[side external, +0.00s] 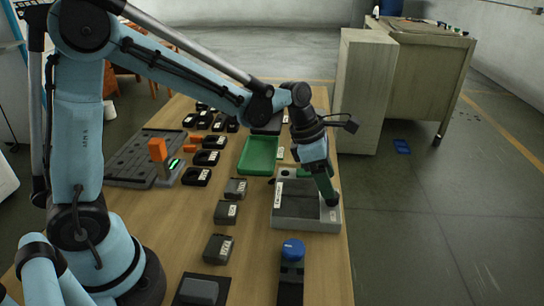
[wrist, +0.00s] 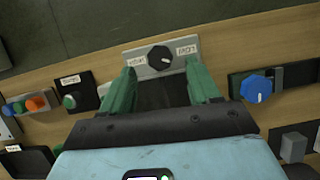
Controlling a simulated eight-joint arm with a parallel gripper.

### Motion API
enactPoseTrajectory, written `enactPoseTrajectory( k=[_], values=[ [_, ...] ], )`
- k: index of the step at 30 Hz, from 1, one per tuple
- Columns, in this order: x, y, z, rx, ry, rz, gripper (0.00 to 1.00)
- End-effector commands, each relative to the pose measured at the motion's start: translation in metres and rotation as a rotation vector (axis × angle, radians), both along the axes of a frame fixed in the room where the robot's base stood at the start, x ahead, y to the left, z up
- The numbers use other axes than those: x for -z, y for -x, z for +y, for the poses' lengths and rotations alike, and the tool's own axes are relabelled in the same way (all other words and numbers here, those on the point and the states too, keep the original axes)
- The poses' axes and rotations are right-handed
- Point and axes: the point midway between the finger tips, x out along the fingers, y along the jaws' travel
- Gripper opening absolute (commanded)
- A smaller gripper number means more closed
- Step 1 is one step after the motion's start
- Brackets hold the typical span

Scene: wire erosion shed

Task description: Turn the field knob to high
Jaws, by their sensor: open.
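A black knob (wrist: 160,57) with a white pointer mark sits on a grey panel (wrist: 134,74) in the wrist view. Upside-down labels seem to read HIGH on its left and LOW on its right. The pointer appears to slant to the lower right. My gripper (wrist: 162,70) is open, its green fingers on either side of the knob's near side, not closed on it. In the side view my gripper (side external: 330,195) reaches down over the grey panel's right part (side external: 306,225), and the knob is hidden or too small to make out there.
A blue knob (side external: 293,250) on a black box stands nearer the camera; it also shows in the wrist view (wrist: 257,88). A green tray (side external: 259,154) lies behind the panel. A green-button box (wrist: 69,101) is at left. Several dark boxes fill the table's middle.

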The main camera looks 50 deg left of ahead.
Motion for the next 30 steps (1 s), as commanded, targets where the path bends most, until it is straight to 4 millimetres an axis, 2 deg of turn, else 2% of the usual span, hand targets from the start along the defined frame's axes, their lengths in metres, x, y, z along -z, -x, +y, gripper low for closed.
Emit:
enactPoseTrajectory(
  k=[3, 9, 20, 23, 30],
  values=[
    [0.016, -0.004, -0.005, 0.001, 0.000, 0.000, 0.61],
    [0.031, -0.009, -0.009, 0.001, -0.001, -0.001, 0.61],
    [0.035, -0.009, -0.011, 0.001, -0.001, -0.001, 0.61],
    [0.035, -0.009, -0.011, 0.001, -0.001, -0.001, 0.49],
    [0.034, -0.009, -0.011, 0.001, -0.001, -0.001, 0.12]
  ],
)
